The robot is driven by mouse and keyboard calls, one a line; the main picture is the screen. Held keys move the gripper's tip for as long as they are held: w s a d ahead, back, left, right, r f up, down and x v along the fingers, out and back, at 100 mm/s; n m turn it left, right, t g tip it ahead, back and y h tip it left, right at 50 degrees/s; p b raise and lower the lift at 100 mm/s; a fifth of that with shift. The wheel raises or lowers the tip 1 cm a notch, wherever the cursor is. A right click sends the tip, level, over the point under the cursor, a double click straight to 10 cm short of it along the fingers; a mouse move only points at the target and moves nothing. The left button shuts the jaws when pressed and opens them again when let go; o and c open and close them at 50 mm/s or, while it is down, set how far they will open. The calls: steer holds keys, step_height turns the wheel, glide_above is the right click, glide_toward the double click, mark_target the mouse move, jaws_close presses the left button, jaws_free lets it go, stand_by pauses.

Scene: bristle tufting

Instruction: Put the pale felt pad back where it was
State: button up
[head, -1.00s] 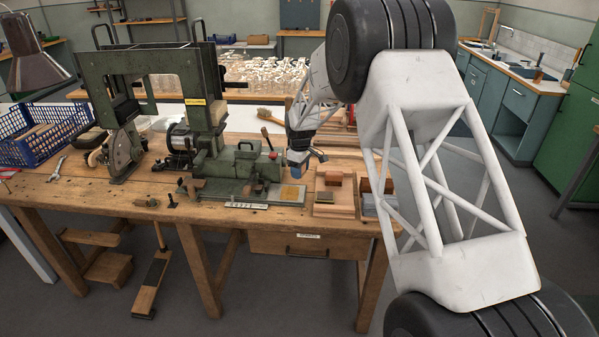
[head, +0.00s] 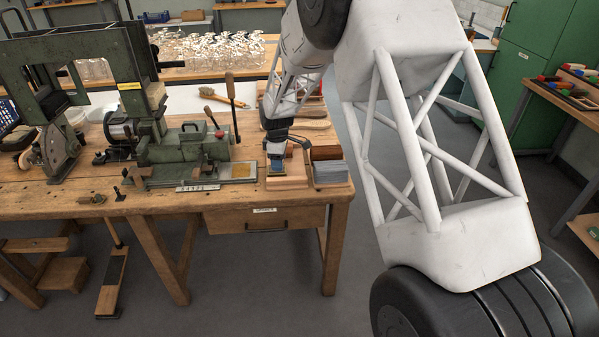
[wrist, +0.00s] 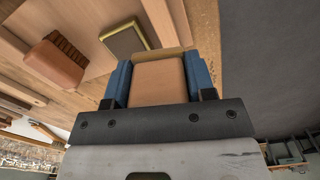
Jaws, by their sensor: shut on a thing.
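My gripper (head: 276,163) is low over the wooden tray (head: 291,183) at the right end of the bench. In the wrist view its two blue fingers (wrist: 158,84) are shut on a pale tan pad (wrist: 158,80), one finger on each side. The pad is plain and block-like, with a lighter far edge; I cannot tell its material for certain. Its underside is hidden, so I cannot tell whether it touches the tray. A dark pad with a yellow-green rim (wrist: 125,40) and a reddish-brown block with dark bristles (wrist: 55,63) lie beside it.
A grey-blue stack (head: 330,173) and a brown block (head: 325,153) stand right of the tray. A green machine (head: 185,150) with an upright wooden-handled lever (head: 231,92) stands to the left. The bench's front edge is close to the tray.

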steer(key=s+d+f+n, duration=0.2)
steer(key=s+d, duration=0.7)
steer(key=s, duration=0.1)
steer(key=shift+s+d, duration=0.3)
steer(key=shift+s, duration=0.1)
steer(key=shift+w, duration=0.1)
glide_above(300, 171)
steer(key=shift+f, duration=0.8)
steer(key=shift+f, duration=0.1)
steer(key=shift+f, duration=1.65)
steer(key=shift+f, duration=0.15)
steer(key=o, duration=0.6)
